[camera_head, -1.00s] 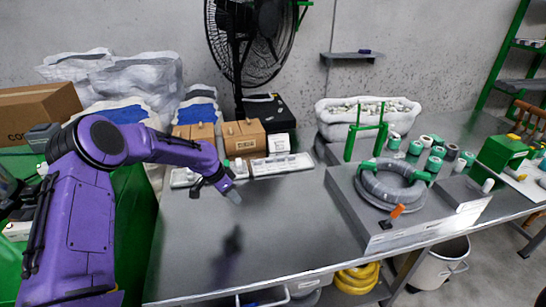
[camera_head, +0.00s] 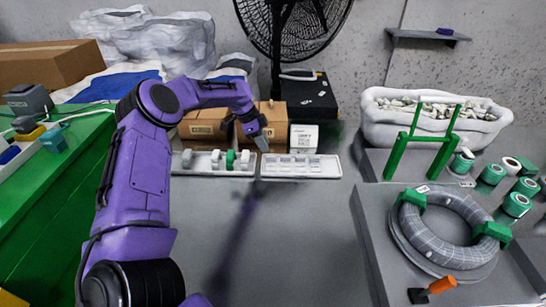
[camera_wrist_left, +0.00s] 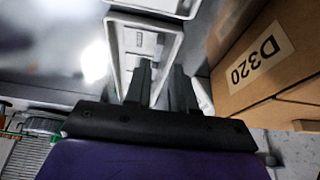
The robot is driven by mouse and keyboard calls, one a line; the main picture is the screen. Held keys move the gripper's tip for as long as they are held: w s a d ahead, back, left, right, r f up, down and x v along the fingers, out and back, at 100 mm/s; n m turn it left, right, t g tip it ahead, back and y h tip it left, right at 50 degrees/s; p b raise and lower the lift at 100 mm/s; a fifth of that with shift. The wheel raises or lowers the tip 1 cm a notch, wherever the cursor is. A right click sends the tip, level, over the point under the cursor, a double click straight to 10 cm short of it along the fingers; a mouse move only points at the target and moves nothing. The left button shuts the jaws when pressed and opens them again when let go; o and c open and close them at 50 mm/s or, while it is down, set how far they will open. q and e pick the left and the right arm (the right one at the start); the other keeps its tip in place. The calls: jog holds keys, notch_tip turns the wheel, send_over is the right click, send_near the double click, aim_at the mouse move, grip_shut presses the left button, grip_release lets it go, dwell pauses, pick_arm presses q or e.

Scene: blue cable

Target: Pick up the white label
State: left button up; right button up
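Several small white labels (camera_head: 300,160) lie in a shallow white tray (camera_head: 331,170) at the back of the table. In the left wrist view, a white tray (camera_wrist_left: 174,45) holds a pale piece with dark print (camera_wrist_left: 145,40), which looks like a label. My left gripper (camera_head: 262,143) is in the air above the back of the table, near the tray's left end. In the left wrist view its two dark fingers (camera_wrist_left: 161,70) are apart, with nothing visible held between them. My right gripper is in no view.
A second tray (camera_head: 246,172) with white and green pieces is to the left. Cardboard boxes (camera_head: 203,125) and a white card (camera_head: 303,138) stand close behind. A grey cable coil (camera_head: 440,235) is at right. The table's middle (camera_head: 300,240) is clear.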

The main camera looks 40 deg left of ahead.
aim_at(272, 156)
pick_arm(q)
jog(key=x, duration=0.5)
jog(key=shift+w+d+f, duration=0.1)
jog(key=shift+d+f, duration=0.1)
jog(key=shift+d, duration=0.1)
grip_shut()
jog(key=shift+r, duration=0.1)
